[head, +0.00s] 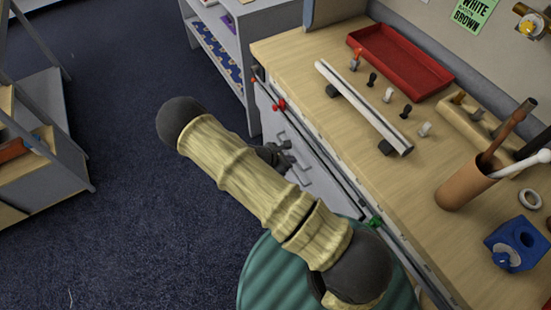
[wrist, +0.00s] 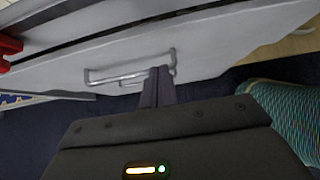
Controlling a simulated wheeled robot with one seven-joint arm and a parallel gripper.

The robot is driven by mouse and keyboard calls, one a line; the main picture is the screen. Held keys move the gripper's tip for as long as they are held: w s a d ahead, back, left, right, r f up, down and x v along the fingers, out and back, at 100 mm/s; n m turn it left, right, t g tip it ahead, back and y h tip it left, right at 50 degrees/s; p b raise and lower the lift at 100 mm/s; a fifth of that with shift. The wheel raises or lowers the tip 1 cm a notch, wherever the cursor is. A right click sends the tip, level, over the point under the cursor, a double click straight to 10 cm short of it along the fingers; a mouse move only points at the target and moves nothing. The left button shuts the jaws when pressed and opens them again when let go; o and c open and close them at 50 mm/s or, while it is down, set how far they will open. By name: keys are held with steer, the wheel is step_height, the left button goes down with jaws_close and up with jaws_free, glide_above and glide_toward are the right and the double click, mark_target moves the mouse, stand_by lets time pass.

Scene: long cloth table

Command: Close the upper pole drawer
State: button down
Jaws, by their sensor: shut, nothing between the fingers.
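The pale grey drawer front (wrist: 225,48) under the bench fills the upper part of the wrist view. It carries a metal bar handle (wrist: 112,77). A dark gap runs along its upper edge, but I cannot tell how far out the drawer stands. My gripper (wrist: 160,72) is shut and empty, its fingertips at the right part of the handle, close to the front; contact is unclear. In the head view the drawer front (head: 318,184) is partly hidden by my arm, and my gripper (head: 288,160) is beside its handle.
The wooden bench top (head: 292,57) holds a red tray (head: 400,60), a pale bar (head: 365,108) and a brown cup (head: 465,182) with tools. A green ribbed round thing (head: 268,272) stands below my arm. Blue carpet (head: 110,210) is clear at left.

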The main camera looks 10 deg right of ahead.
steer(key=v, duration=0.7)
steer(key=shift+w, duration=0.1)
steer(key=c, duration=1.8)
jaws_free()
steer(key=shift+b, duration=0.3)
steer(key=shift+c, duration=0.2)
steer(key=o, duration=0.3)
steer(key=shift+f+b, duration=0.3)
steer(key=shift+f, duration=0.15)
steer(key=shift+o, duration=0.2)
step_height(320, 180, down, 10)
steer(key=n+t+h+b, duration=0.3)
steer(key=n+h+b, duration=0.1)
steer(key=n+b, duration=0.5)
steer(key=shift+a+r+n, duration=0.15)
steer(key=shift+a+n, duration=0.3)
steer(key=shift+n, duration=0.25)
steer(key=s+a+f+n+t+h+b, duration=0.1)
steer(key=a+f+n+t+b, duration=0.3)
steer(key=n, duration=0.9)
step_height(320, 180, down, 3)
steer(key=t+b, duration=0.3)
steer(key=b, duration=0.2)
steer(key=shift+a+f+t+h, duration=0.25)
steer(key=shift+a+t+h, duration=0.05)
steer(key=shift+a+h, duration=0.1)
